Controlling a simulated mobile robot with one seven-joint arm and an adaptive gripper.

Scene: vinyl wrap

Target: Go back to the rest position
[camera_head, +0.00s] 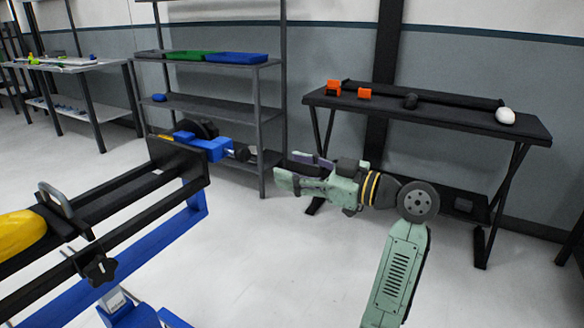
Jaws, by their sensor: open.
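My gripper (300,178) is at the end of my pale green arm, in the middle of the head view. Its fingers point left and stand apart, with nothing seen between them. It hangs in the air in front of the dark table, right of the blue and black machine frame. The arm reaches up from the bottom right and bends at a grey round joint.
A black and blue frame (110,215) with a yellow part (20,232) fills the left foreground. A grey shelf (215,108) with coloured trays stands behind. A dark table (440,112) holds orange pieces (364,93) and a white object (505,115). Floor (260,270) below is clear.

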